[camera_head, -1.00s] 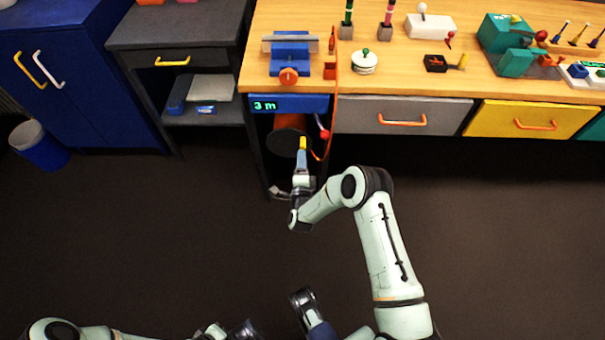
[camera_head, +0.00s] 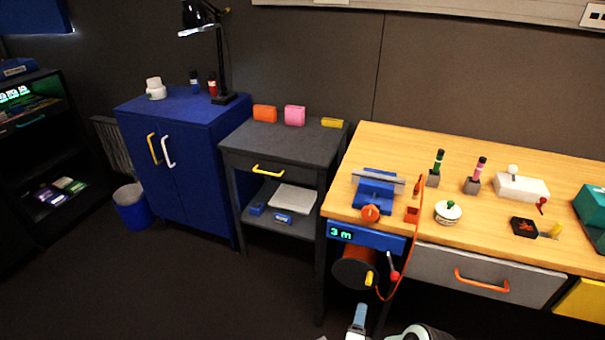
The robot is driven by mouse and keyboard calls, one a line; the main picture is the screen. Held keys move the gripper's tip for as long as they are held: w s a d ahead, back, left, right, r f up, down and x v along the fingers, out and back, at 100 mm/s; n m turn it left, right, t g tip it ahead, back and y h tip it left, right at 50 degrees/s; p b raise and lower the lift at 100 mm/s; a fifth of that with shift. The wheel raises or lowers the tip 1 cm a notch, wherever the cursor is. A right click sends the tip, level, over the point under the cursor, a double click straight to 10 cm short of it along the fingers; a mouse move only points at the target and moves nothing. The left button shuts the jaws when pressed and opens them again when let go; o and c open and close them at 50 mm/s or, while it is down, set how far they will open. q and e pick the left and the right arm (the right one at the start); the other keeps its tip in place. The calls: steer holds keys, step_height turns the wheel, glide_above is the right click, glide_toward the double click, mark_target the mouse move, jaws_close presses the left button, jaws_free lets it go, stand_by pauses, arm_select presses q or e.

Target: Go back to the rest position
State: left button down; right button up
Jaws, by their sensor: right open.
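My right gripper (camera_head: 359,316) is at the bottom edge of the head view, below the front of the wooden workbench (camera_head: 362,146). Only its grey-blue tip and a little of my pale arm show; the rest is cut off. It is open and I see nothing held in it. Just above it is the yellow knob (camera_head: 369,278) on the dark reel (camera_head: 352,273) under the display that reads "3 m" (camera_head: 345,232). A small gap shows between the gripper and the knob. My left gripper is not in view.
An orange strip (camera_head: 411,251) hangs beside the reel, near a red-tipped lever (camera_head: 394,275). A grey drawer (camera_head: 435,262) with an orange handle is to the right. A dark side table (camera_head: 285,140), blue cabinet (camera_head: 180,195) and blue bin (camera_head: 132,209) stand left. The floor there is clear.

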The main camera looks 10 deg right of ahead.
steer(key=s+a+f+n+g+y, duration=0.6)
steer(key=s+a+f+n+y, duration=0.15)
steer(key=s+f+n, duration=0.35)
steer(key=s+a+f+n+g+y, duration=0.15)
steer(key=s+n+g, duration=0.25)
steer(key=s, duration=0.4)
steer(key=s+a+f+n+g+y, duration=0.1)
steer(key=s+a+n+g+y, duration=0.25)
steer(key=s, duration=0.45)
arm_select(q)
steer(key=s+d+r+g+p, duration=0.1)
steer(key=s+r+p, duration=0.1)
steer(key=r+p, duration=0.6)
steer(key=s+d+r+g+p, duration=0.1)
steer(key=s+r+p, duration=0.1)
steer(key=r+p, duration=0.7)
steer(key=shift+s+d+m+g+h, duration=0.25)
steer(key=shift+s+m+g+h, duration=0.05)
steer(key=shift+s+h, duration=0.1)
arm_select(e)
steer(key=s+a+r+g, duration=0.1)
steer(key=s+r, duration=0.2)
steer(key=r, duration=0.5)
steer(key=s+a+r+n+g, duration=0.1)
steer(key=s+r+g, duration=0.1)
steer(key=r, duration=0.7)
steer(key=shift+s+a+r, duration=0.2)
steer(key=shift+s+r, duration=0.1)
steer(key=shift+s, duration=0.45)
